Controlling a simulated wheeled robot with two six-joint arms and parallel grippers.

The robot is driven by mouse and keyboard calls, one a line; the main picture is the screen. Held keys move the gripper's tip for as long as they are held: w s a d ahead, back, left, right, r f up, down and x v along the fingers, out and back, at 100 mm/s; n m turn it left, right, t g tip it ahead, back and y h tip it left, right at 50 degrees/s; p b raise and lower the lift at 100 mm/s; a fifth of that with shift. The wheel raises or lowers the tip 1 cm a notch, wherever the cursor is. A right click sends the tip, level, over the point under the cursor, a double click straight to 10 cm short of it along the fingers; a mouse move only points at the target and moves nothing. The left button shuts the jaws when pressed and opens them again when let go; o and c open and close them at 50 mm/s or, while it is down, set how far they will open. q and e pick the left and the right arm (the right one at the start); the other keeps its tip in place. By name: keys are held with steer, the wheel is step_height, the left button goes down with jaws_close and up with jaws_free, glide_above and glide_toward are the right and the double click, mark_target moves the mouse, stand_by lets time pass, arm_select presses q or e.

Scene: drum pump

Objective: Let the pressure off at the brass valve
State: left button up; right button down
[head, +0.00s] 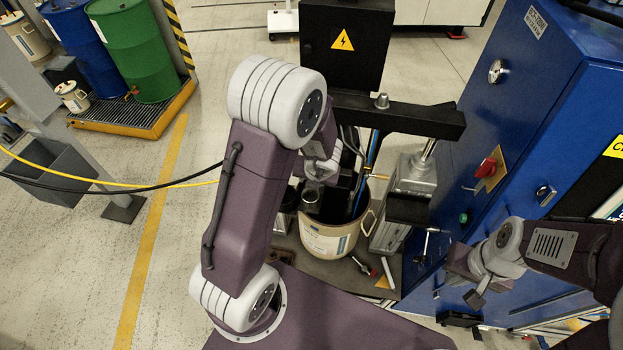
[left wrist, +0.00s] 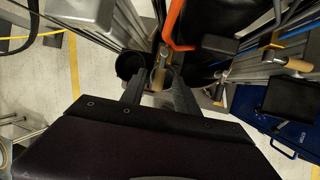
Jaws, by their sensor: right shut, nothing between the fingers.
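In the left wrist view a brass-coloured piece (left wrist: 160,68) stands just beyond and between the fingertips of my left gripper (left wrist: 157,88). The fingers are apart, and I cannot tell whether they touch it. A second brass-coloured part (left wrist: 288,62) is farther right in that view. I cannot tell for certain which one is the valve. In the head view my left arm hides most of that area; a small brass-coloured lever (head: 376,177) shows beside the pump hoses. My right gripper (head: 474,291) is shut and empty, in front of the blue cabinet.
A beige bucket (head: 328,240) stands under the pump frame (head: 410,115). The blue cabinet (head: 520,110) with a red switch (head: 487,168) and a green button (head: 463,217) is at the right. An orange bar (left wrist: 174,25) is close beyond my left fingers. Drums stand far left.

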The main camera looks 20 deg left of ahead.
arm_select(q)
steer(key=p+v, duration=0.4)
steer(key=v, duration=0.4)
steer(key=shift+r, duration=0.2)
steer(key=shift+s+d, duration=0.1)
